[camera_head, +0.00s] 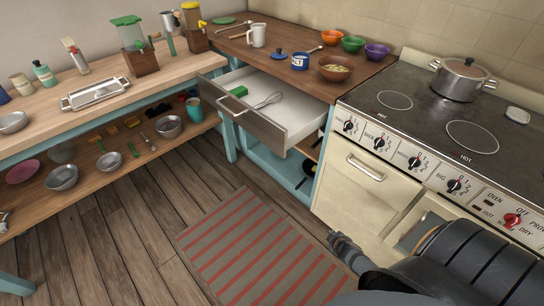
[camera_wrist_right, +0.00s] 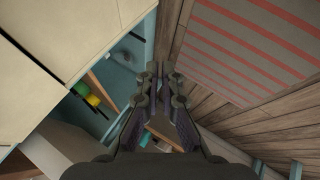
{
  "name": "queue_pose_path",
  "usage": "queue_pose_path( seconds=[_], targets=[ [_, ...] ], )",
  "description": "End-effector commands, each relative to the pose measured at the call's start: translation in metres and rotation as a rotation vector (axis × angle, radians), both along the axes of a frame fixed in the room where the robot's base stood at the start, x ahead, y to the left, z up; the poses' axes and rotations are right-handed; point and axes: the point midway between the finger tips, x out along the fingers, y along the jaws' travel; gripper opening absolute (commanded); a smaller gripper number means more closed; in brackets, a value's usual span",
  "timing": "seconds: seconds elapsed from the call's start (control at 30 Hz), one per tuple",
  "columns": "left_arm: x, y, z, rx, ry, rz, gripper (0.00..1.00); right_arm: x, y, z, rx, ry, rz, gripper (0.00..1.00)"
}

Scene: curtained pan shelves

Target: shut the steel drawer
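The steel drawer (camera_head: 262,120) hangs open under the wooden counter in the head view. Its front panel (camera_head: 248,124) with a bar handle (camera_head: 233,106) stands well out from the cabinet. A whisk (camera_head: 268,100) and a small green item (camera_head: 239,91) lie inside. My right gripper (camera_head: 334,236) is low in front of the cream oven, right of and nearer than the drawer, apart from it. In the right wrist view its fingers (camera_wrist_right: 163,72) converge with tips close together and nothing between them; it looks shut. My left gripper is not in view.
The stove (camera_head: 430,110) with a steel pot (camera_head: 460,79) stands right of the drawer. Bowls and a salt jar (camera_head: 300,61) sit on the counter (camera_head: 280,40) above. A blue open cupboard (camera_head: 282,168) lies below. A striped rug (camera_head: 250,250) covers clear floor in front.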

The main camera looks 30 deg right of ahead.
Motion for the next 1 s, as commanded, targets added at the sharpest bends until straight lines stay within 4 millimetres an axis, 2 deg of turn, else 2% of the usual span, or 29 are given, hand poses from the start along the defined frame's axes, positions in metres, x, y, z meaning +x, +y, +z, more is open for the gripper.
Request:
queue_pose_path(
  seconds=[0.03,0.07,0.1,0.17,0.2,0.3,0.4,0.43,0.5,0.6,0.77,1.0],
  targets=[
    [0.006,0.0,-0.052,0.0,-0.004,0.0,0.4,0.046,-0.014,-0.001,-0.099,-0.093,0.101,0.0],
    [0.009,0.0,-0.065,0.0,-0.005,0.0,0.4,0.072,-0.017,0.018,-0.161,-0.146,0.163,0.0],
    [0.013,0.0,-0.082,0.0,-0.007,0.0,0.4,0.104,-0.016,0.046,-0.244,-0.221,0.245,0.0],
    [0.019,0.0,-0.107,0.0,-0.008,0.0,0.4,0.141,-0.003,0.09,-0.366,-0.329,0.362,0.0],
    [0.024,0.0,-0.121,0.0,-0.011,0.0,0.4,0.159,0.01,0.119,-0.44,-0.4,0.432,0.0],
    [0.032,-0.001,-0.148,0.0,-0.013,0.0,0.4,0.183,0.052,0.182,-0.595,-0.553,0.58,0.0],
    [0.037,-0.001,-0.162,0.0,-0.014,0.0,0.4,0.188,0.09,0.228,-0.696,-0.664,0.673,0.0],
    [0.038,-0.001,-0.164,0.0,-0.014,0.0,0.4,0.187,0.098,0.238,-0.716,-0.687,0.692,0.0],
    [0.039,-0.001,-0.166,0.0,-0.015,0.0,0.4,0.186,0.111,0.254,-0.745,-0.723,0.719,0.0],
    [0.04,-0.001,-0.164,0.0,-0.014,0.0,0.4,0.185,0.117,0.264,-0.758,-0.741,0.732,0.0],
    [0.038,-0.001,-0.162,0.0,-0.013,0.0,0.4,0.189,0.115,0.266,-0.756,-0.736,0.725,0.0],
    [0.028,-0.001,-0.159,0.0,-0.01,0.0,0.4,0.214,0.117,0.269,-0.749,-0.743,0.72,0.0]
  ],
)
